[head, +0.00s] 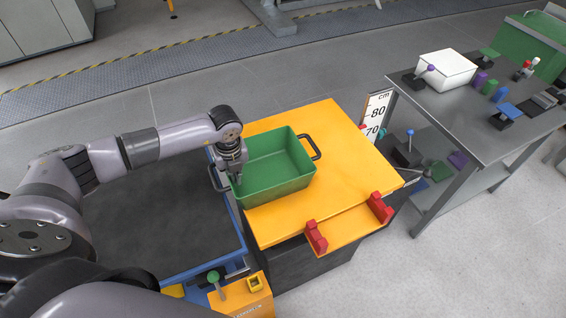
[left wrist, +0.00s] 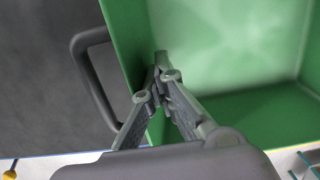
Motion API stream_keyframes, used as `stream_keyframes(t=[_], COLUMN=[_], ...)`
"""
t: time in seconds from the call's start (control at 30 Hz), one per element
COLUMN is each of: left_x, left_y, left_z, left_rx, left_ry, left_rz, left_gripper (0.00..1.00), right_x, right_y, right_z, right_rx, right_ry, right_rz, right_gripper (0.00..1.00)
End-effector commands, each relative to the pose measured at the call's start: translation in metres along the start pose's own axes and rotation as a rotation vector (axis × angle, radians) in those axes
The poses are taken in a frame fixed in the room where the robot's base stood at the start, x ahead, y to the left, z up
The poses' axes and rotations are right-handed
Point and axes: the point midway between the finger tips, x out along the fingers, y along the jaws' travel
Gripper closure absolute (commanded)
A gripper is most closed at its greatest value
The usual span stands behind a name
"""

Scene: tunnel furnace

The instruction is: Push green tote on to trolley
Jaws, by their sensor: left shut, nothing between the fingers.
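The green tote (head: 280,150), an open box with dark handles, sits at the left side of the yellow table top (head: 320,125). Its left handle reaches over the edge of the trolley, which has a dark top (head: 150,215) and a blue rim. My left gripper (head: 238,180) is shut and empty, pointing down at the tote's left wall. In the left wrist view the shut fingers (left wrist: 160,62) are over the tote's inside (left wrist: 220,50), close to the wall with the handle (left wrist: 90,80). Contact with the wall cannot be told. My right gripper is not in view.
Red brackets (head: 316,237) stand on the table's front ledge. A grey workbench (head: 475,115) with a white box (head: 447,69) and small coloured parts is at the right. A green-knobbed lever (head: 214,277) is at the front. The trolley top is clear apart from my arm above it.

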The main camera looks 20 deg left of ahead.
Motion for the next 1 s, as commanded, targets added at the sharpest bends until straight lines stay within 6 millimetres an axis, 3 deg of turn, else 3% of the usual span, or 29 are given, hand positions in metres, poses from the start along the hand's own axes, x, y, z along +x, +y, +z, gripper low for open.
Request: stream_keyframes(t=[0.3, 0.73, 1.0], left_x=[0.000, 0.000, 0.000], left_y=[0.024, 0.027, 0.048], left_z=[0.000, 0.000, 0.001], left_rx=[-0.001, -0.001, -0.001], left_ry=[0.000, 0.000, -0.001], left_rz=[0.003, 0.001, 0.004], left_gripper=[1.00, 1.00, 1.00], right_x=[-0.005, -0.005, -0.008], right_y=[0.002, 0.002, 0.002], right_z=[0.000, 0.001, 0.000], right_rx=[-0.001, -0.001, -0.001], right_ry=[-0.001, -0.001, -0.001], right_rz=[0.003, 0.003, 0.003], right_gripper=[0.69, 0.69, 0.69])
